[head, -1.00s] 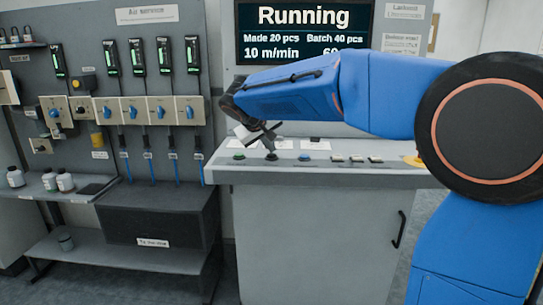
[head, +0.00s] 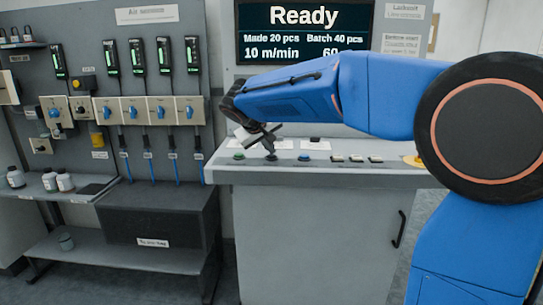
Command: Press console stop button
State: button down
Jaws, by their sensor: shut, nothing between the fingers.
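The console (head: 315,175) is a grey cabinet with a sloped top carrying a row of buttons. A green button (head: 239,156) sits at the left end. Right of it is a dark button (head: 271,157), with my gripper (head: 270,150) right above it, pointing down and shut on nothing. I cannot tell whether the tips touch that button. Further right are another button (head: 304,158) and several pale buttons (head: 356,159). The screen (head: 304,32) above reads "Ready", made 20 pcs, batch 40 pcs, 10 m/min.
A panel with several gauges and blue-knobbed valves (head: 133,110) stands to the left. A yellow part (head: 414,160) shows at the console's right end, partly behind my arm.

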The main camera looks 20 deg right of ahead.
aim_at(270, 157)
jog(key=shift+r, duration=0.8)
jog(key=shift+r, duration=2.5)
jog(key=s+d+f+g+y, duration=0.1)
jog(key=s+d+f, duration=0.2)
jog(key=s, duration=0.4)
jog(key=s+d+f+y, duration=0.15)
jog(key=s+f, duration=0.25)
jog(key=s, duration=0.4)
jog(key=s+d+f+g, duration=0.1)
jog(key=s+d+f, duration=0.25)
jog(key=s, duration=0.35)
jog(key=s+f+m+y, duration=0.1)
jog(key=s+f, duration=0.6)
jog(key=s, duration=0.3)
jog(key=s+f+y, duration=0.2)
jog(key=s+f, duration=0.5)
jog(key=s, duration=0.3)
jog(key=shift+s+f+m+g, duration=0.15)
jog(key=shift+f+m+g, duration=0.15)
jog(key=shift+m, duration=0.1)
